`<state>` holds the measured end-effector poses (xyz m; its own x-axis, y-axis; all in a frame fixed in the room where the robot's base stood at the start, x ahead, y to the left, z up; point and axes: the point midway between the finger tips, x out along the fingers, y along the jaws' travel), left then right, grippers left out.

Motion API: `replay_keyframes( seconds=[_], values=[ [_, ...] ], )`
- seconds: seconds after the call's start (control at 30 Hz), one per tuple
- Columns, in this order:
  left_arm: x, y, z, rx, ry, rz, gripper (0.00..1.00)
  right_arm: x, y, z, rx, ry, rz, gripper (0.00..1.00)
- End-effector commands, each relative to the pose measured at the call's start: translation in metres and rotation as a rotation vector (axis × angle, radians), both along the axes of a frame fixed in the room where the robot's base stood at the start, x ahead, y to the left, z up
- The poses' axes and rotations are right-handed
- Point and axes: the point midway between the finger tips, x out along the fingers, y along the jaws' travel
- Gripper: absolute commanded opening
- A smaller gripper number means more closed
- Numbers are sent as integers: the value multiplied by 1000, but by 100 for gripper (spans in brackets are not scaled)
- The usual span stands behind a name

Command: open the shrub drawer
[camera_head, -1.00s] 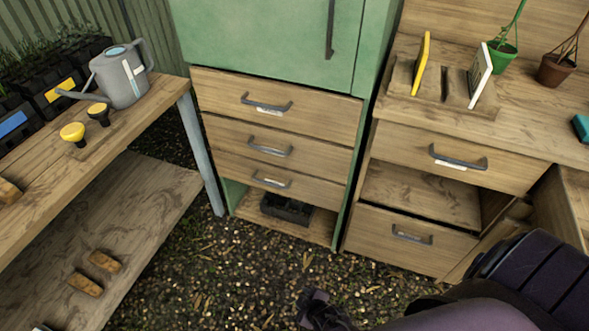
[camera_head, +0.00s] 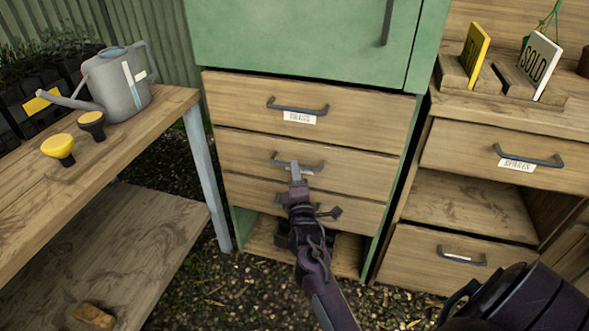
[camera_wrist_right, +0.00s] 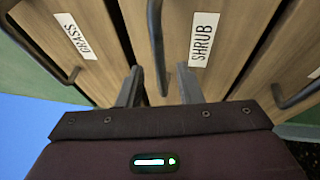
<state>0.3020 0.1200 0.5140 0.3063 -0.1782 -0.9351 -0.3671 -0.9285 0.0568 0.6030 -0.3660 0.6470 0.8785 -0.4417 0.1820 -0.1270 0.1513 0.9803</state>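The shrub drawer (camera_head: 250,156) is the middle drawer of the green cabinet and looks shut, its front flush with its neighbours. Its dark bar handle (camera_head: 318,167) is partly covered by my right gripper (camera_head: 297,165), which hides the label in the head view. In the right wrist view the white label (camera_wrist_right: 201,40) reads SHRUB, and the handle (camera_wrist_right: 156,40) runs between the two fingertips of my right gripper (camera_wrist_right: 159,80). The fingers are apart, one on each side of the handle, with visible gaps. My left gripper is not in view.
The drawer above (camera_head: 350,115) carries a GRASS label; another drawer (camera_head: 350,208) is below. A wooden bench (camera_head: 150,120) with a watering can (camera_head: 115,88) stands left. A drawer unit (camera_head: 440,260) stands right. The gravel floor (camera_head: 215,285) in front is open.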

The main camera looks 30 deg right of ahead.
Motion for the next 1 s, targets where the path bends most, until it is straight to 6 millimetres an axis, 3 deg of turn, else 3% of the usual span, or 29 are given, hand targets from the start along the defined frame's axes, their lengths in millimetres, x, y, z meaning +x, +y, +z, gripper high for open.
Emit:
replay_keyframes(
  seconds=[0.2, 0.57, 0.8, 1.0],
  values=[
    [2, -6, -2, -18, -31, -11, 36, 25, -12, 4, 2, 0, 1, 32],
    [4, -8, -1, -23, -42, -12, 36, 29, -14, 5, 2, 1, 2, 32],
    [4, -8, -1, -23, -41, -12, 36, 29, -14, 5, 2, 1, 2, 1],
    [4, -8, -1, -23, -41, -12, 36, 29, -14, 5, 3, 2, 2, 0]
  ],
)
